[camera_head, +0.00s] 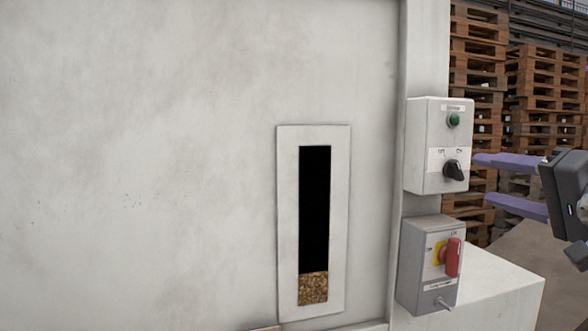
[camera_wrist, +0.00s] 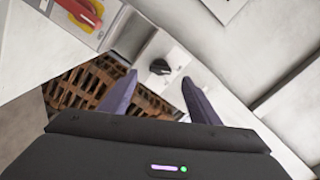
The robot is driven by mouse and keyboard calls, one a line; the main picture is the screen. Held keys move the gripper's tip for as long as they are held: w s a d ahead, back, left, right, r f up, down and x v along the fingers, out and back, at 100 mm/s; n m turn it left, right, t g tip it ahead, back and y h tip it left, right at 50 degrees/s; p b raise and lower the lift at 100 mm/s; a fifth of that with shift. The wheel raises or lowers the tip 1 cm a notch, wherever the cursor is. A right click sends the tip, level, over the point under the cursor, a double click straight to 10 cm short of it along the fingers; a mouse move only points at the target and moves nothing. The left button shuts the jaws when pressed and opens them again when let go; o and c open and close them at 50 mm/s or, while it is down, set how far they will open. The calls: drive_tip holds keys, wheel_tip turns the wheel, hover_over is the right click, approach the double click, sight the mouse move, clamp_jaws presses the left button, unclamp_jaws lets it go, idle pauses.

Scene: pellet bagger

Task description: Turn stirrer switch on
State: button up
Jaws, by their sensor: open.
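A black rotary knob (camera_head: 454,171) sits low on the face of the upper grey control box (camera_head: 424,150), under a small label strip; its exact setting is too small to read. It also shows in the wrist view (camera_wrist: 160,67), ahead of and between my fingertips. My gripper (camera_head: 484,179) is open and empty, its purple fingers pointing left toward the knob, just right of it and apart from it. In the wrist view my gripper (camera_wrist: 158,80) has one finger on each side of the knob's line. Which switch is labelled stirrer is not readable.
A green button or lamp (camera_head: 453,120) is above the knob. A lower grey box (camera_head: 415,270) carries a red handle (camera_head: 454,257) on a yellow plate. A white panel with a pellet window (camera_head: 313,220) fills the left. Pallets (camera_head: 545,95) stand behind.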

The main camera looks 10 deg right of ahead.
sight(459, 173)
drive_tip(key=shift+w+a, duration=0.1)
drive_tip(key=shift+w, duration=3.65)
drive_tip(key=shift+c, duration=0.7)
